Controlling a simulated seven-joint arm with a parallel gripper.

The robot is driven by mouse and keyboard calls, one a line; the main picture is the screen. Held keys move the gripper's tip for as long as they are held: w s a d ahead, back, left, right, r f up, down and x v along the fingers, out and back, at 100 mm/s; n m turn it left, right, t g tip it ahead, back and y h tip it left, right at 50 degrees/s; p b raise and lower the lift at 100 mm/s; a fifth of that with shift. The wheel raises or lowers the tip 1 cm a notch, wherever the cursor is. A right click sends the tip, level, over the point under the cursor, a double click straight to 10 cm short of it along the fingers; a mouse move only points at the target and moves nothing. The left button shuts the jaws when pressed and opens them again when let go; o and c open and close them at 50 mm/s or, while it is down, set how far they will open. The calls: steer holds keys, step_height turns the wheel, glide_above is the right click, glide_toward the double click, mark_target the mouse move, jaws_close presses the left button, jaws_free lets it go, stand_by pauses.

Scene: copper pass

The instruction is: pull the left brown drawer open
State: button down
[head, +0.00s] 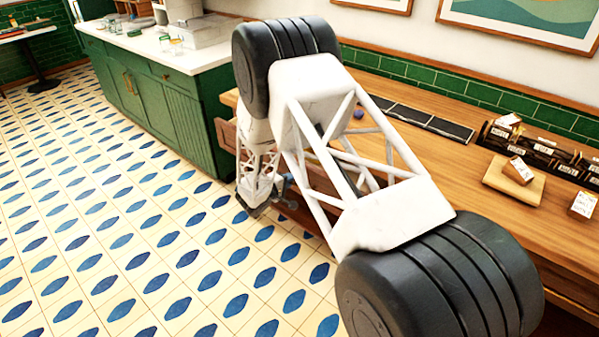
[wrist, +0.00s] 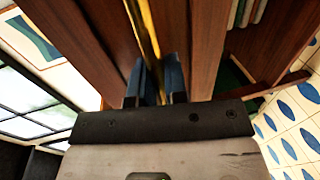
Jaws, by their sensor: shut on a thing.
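The left brown drawer shows in the wrist view as a dark reddish-brown wooden front (wrist: 108,35) with a long brass handle (wrist: 144,28). My gripper (wrist: 160,82) has its two blue fingers shut around this handle, one on each side of it. In the head view my gripper (head: 262,200) is low at the left end of the wooden counter, and my arm hides most of the drawer front and the handle. How far the drawer stands out from the counter I cannot tell.
The wooden counter (head: 440,155) carries a tan board (head: 513,186), small labelled boxes (head: 583,205) and dark flat panels (head: 412,115). A green cabinet (head: 150,98) with a white top stands to the left. The patterned tile floor (head: 110,220) in front is clear.

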steer(key=f+v, duration=0.2)
steer(key=v, duration=1)
steer(key=a+f+v, duration=0.1)
steer(key=f+v, duration=0.2)
steer(key=v, duration=1)
steer(key=shift+s, duration=0.45)
steer(key=shift+f, duration=0.1)
steer(key=c, duration=1.2)
jaws_free()
steer(key=shift+o, duration=0.2)
steer(key=v, duration=0.7)
steer(key=shift+s+a, duration=0.3)
